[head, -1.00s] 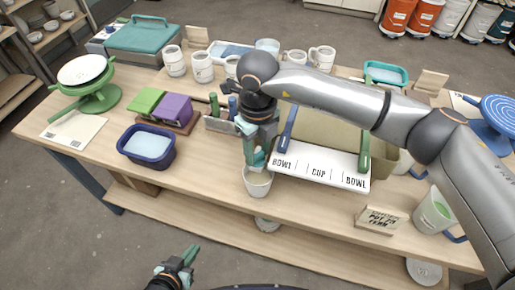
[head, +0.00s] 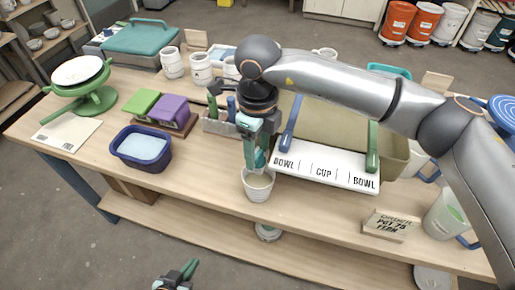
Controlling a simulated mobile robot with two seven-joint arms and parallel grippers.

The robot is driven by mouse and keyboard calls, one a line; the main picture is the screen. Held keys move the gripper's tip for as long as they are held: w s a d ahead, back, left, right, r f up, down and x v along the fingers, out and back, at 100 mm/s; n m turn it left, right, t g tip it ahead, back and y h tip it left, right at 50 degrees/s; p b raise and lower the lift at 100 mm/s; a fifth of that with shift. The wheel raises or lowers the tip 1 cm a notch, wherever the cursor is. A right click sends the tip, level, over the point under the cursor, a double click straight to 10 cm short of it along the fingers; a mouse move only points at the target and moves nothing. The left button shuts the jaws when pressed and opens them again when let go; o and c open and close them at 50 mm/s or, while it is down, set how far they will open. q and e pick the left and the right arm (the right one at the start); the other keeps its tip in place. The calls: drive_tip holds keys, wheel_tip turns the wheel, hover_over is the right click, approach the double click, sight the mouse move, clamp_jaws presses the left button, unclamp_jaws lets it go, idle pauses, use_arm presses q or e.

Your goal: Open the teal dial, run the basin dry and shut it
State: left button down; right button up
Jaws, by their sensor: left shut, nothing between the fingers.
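A beige basin (head: 394,152) stands on the table behind a white board marked bowl, cup, bowl (head: 325,174). A small teal dial (head: 261,158) shows at the board's left end, above a white cup (head: 258,189). My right gripper (head: 252,165) points down at the dial, its fingers close against it. The fingers partly hide the dial, and I cannot tell whether they grip it. My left gripper (head: 180,274) is shut and empty, low in front of the table.
A blue tub of pale liquid (head: 144,147), green and purple blocks (head: 171,109) and a green stand with a white bowl (head: 91,98) are at left. A sign (head: 390,224) and a pale green-filled bucket (head: 443,217) are at right.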

sight(257, 154)
wheel_tip(257, 154, up, 12)
drive_tip(key=b, duration=0.1)
drive_tip(key=shift+r, duration=0.25)
idle(0.4)
idle(0.7)
